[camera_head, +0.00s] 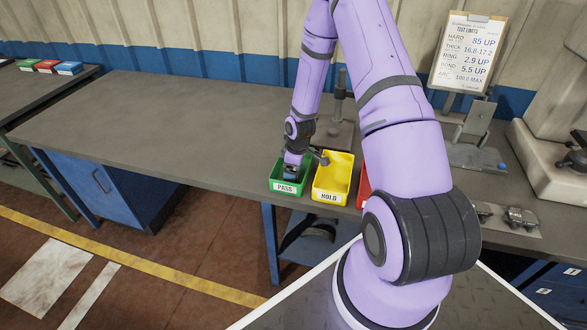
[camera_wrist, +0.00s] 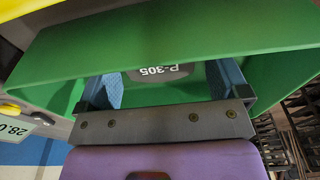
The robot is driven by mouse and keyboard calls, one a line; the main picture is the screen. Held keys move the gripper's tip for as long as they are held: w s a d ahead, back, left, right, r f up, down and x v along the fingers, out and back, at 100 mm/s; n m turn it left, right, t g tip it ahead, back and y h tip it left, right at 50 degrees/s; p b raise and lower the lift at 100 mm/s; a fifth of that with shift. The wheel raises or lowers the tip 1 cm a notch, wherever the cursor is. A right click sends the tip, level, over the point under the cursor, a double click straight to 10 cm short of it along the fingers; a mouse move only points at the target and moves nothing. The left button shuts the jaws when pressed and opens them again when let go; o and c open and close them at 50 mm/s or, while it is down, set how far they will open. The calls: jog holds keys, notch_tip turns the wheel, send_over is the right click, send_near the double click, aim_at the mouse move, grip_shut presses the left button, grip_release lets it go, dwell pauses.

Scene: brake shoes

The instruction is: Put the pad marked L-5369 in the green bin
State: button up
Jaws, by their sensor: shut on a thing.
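The green bin (camera_head: 276,186), labelled PASS, stands near the front edge of the bench. My gripper (camera_head: 290,174) reaches down into it. In the wrist view the bin's green wall (camera_wrist: 180,38) surrounds the gripper (camera_wrist: 165,88), whose two blue fingers stand wide apart, shut on a dark grey pad (camera_wrist: 138,76). The pad's white marking is upside down and appears to read P-305, not L-5369; part of the pad is hidden. No marking L-5369 is readable in either view.
A yellow bin (camera_head: 332,180) marked HOLD stands right beside the green one, and a red bin (camera_head: 364,185) is partly hidden by my arm. A clipboard (camera_head: 468,52) with test limits stands behind. The bench (camera_head: 170,115) to the left is clear.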

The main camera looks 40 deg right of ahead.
jog(key=shift+f, duration=0.1)
jog(key=o, duration=0.7)
jog(key=shift+c, duration=0.2)
jog(key=s+a+r+m+h, duration=0.1)
jog(key=s+a+r, duration=0.15)
jog(key=r, duration=0.95)
jog(key=s+a+r+m+t, duration=0.1)
jog(key=s+a+r, duration=0.15)
jog(key=r, duration=0.95)
jog(key=s+a+r+m+h, duration=0.1)
jog(key=s+a+r, duration=0.15)
jog(key=r, duration=0.95)
jog(key=s+a+r+m+t, duration=0.1)
jog(key=s+a+r+m, duration=0.1)
jog(key=s+r, duration=0.4)
jog(key=s+a+r+m+t+y, duration=0.1)
jog(key=s+a+r, duration=0.3)
jog(key=s, duration=1)
notch_tip(320, 180, up, 2)
jog(key=shift+a+r+m+t, duration=0.3)
jog(key=shift+m+t, duration=0.2)
jog(key=shift+m, duration=0.3)
